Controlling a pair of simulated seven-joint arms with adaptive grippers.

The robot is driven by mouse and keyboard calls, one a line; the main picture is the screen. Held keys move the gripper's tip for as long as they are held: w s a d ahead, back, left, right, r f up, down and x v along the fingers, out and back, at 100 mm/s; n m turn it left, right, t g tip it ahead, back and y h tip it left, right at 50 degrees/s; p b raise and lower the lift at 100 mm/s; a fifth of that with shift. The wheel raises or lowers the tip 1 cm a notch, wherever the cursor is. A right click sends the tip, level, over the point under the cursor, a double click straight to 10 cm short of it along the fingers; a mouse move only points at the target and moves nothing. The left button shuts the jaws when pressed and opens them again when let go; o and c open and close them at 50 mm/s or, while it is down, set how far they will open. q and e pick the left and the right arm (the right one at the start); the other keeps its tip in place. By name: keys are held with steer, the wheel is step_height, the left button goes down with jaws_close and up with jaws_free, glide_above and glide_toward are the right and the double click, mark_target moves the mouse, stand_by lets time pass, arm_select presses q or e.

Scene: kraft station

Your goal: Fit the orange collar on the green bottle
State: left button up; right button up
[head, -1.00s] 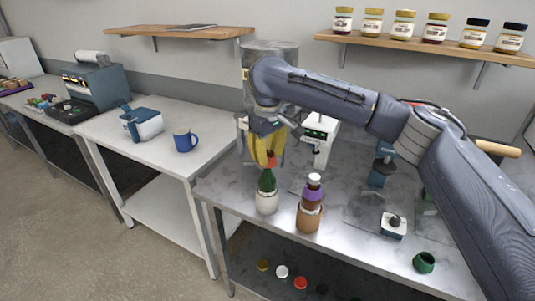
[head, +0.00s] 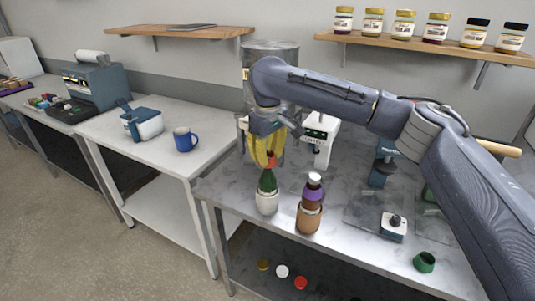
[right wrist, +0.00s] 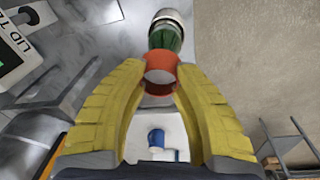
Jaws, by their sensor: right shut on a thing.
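The green bottle (head: 267,184) stands upright in a white base or wrap near the left front of the steel table. Its green part also shows at the top of the right wrist view (right wrist: 165,38). My right gripper (head: 266,150), with yellow fingers, points down above the bottle and is shut on the orange collar (right wrist: 160,62). The collar also shows in the head view (head: 271,160), close to the bottle's top. I cannot tell whether collar and bottle touch. My left gripper is not in view.
A brown bottle with a purple band (head: 312,195) stands close to the right of the green bottle. A green ring (head: 424,262) lies at the front right. A white device (head: 319,138) stands behind. A blue mug (head: 185,140) is on the left table (head: 165,165).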

steer(key=shift+f, duration=1.3)
stand_by(0.4)
steer(key=o, duration=1.5)
steer(key=shift+r, duration=1.6)
steer(key=shift+r, duration=2.9)
